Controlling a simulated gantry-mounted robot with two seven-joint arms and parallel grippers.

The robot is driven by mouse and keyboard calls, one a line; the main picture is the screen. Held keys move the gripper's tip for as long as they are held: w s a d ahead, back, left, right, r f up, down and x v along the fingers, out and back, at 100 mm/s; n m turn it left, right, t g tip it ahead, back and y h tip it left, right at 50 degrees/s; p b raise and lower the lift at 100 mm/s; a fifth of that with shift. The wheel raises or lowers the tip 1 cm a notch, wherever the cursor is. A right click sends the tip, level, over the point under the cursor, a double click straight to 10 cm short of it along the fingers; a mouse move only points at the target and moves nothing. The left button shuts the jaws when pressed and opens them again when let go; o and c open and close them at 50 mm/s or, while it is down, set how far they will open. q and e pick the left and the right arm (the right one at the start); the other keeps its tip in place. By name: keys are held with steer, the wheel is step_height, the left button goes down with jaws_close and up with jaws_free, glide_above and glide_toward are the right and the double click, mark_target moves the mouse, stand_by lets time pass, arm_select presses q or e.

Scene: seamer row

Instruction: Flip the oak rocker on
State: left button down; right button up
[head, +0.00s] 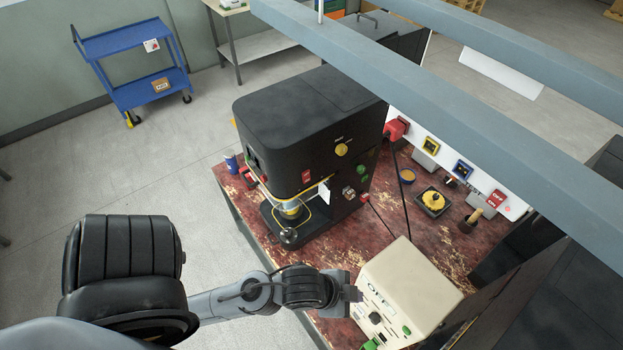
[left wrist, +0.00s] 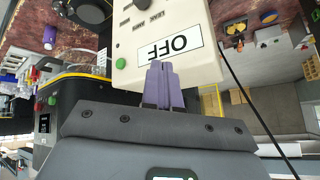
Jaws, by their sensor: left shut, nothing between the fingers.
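I cannot make out for certain which part is the oak rocker. A cream control box (head: 412,287) stands at the table's front right, with an OFF label (head: 378,296), a dark knob and a green button; the left wrist view shows it upside down (left wrist: 205,60). A tan-handled piece on a dark base (head: 472,219) stands further back. My left gripper (head: 354,294) is shut and empty beside the cream box. Its purple fingers (left wrist: 161,68) overlap the lower edge of the OFF label (left wrist: 170,47) in the left wrist view; whether they touch is unclear. My right gripper is out of view.
A large black machine (head: 310,125) stands on the worn red table (head: 335,245). Grey beams (head: 450,110) cross above. A blue cart (head: 130,60) stands far left.

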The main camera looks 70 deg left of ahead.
arm_select(q)
steer(key=s+a+f+m+g+h+b, duration=0.1)
steer(key=a+f+m+g+h+b, duration=0.2)
steer(key=m, duration=0.7)
steer(key=s+a+f+m+g+h+b, duration=0.15)
steer(key=f+m+h, duration=0.3)
steer(key=m, duration=0.55)
steer(key=s+a+r+m+g+y+b, duration=0.1)
steer(key=s+a+m+g+y+b, duration=0.2)
steer(key=a, duration=0.6)
steer(key=w+a+r+m+g+y+b, duration=0.25)
steer(key=w+a+r+y+b, duration=0.2)
steer(key=a+r, duration=0.6)
steer(key=w+a+r+m+t+y+b, duration=0.1)
steer(key=w+a+r+m+y+b, duration=0.1)
steer(key=w+r+y+b, duration=0.3)
steer(key=shift+w+a+r+t+b, duration=0.3)
steer(key=shift+w+a+r, duration=0.2)
steer(key=shift+w+r, duration=0.6)
steer(key=shift+s+r, duration=0.2)
steer(key=shift+s, duration=0.05)
